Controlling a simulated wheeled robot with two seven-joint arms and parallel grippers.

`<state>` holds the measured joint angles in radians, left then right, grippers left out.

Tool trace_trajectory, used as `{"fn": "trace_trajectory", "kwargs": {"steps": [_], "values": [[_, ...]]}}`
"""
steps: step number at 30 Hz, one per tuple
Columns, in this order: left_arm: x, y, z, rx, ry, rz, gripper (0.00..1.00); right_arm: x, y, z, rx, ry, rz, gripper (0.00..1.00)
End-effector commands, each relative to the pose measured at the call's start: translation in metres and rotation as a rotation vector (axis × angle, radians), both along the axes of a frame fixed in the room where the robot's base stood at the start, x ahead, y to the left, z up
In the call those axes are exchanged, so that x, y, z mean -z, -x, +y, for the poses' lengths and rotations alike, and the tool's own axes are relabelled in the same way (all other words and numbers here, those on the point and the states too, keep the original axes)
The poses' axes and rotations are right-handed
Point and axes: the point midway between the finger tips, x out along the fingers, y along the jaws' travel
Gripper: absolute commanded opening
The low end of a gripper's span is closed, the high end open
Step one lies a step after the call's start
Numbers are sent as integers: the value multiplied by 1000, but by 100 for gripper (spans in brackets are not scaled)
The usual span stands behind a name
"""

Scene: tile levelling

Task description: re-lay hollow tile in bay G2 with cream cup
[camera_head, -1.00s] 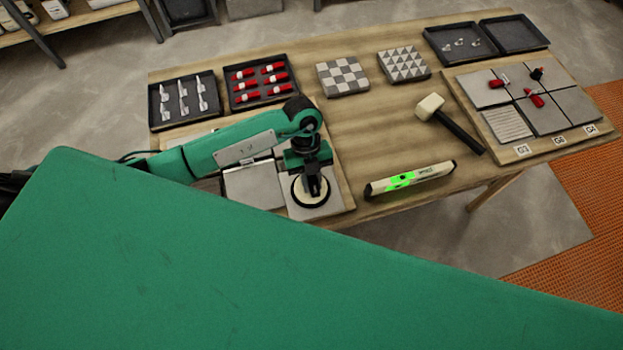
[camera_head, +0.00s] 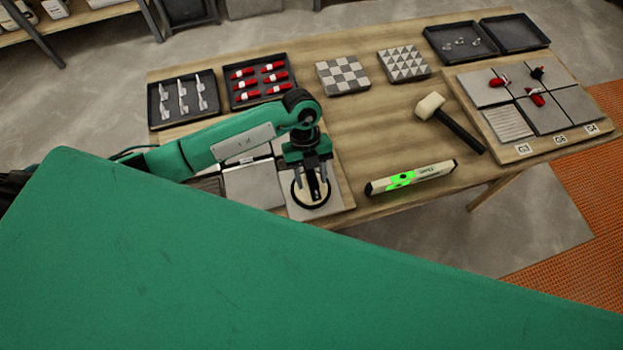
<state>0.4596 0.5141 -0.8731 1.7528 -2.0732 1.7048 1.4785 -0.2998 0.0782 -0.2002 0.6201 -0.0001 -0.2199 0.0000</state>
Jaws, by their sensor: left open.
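The cream cup (camera_head: 301,198), a cream disc with a dark rim and dark handle, sits on a grey tile (camera_head: 334,204) at the front right of the left board (camera_head: 347,188). My left gripper (camera_head: 311,194) points down over the cup. Its fingers are apart, one on each side of the handle; I cannot tell whether they touch it. Another grey tile (camera_head: 252,186) lies to the left, partly under my arm. No G2 label is readable, and a large green surface hides the board's front. My right gripper is not in view.
A spirit level (camera_head: 440,170) with a green display and a mallet (camera_head: 430,106) lie right of the gripper. The right board (camera_head: 551,151) holds tiles and red clamps. Trays (camera_head: 153,118) and patterned tiles (camera_head: 343,76) stand behind.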

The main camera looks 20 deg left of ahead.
Motion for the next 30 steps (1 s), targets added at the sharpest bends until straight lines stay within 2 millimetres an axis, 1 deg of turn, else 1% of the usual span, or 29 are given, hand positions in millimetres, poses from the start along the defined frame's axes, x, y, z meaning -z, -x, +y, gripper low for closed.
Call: {"fn": "trace_trajectory", "kwargs": {"steps": [1,9,12,15,18,21,30], "values": [[-6,-4,2,0,0,-5,45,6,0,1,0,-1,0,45],[-64,-24,16,1,-1,-8,45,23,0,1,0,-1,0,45],[-83,-31,20,0,0,-6,45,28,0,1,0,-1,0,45],[-97,-35,23,0,0,-5,45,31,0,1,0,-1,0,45],[-106,-37,25,0,-1,-2,45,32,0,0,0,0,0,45],[-111,-38,26,0,-1,-2,45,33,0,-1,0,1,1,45],[-113,-39,26,0,-1,-1,45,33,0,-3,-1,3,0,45]]}}
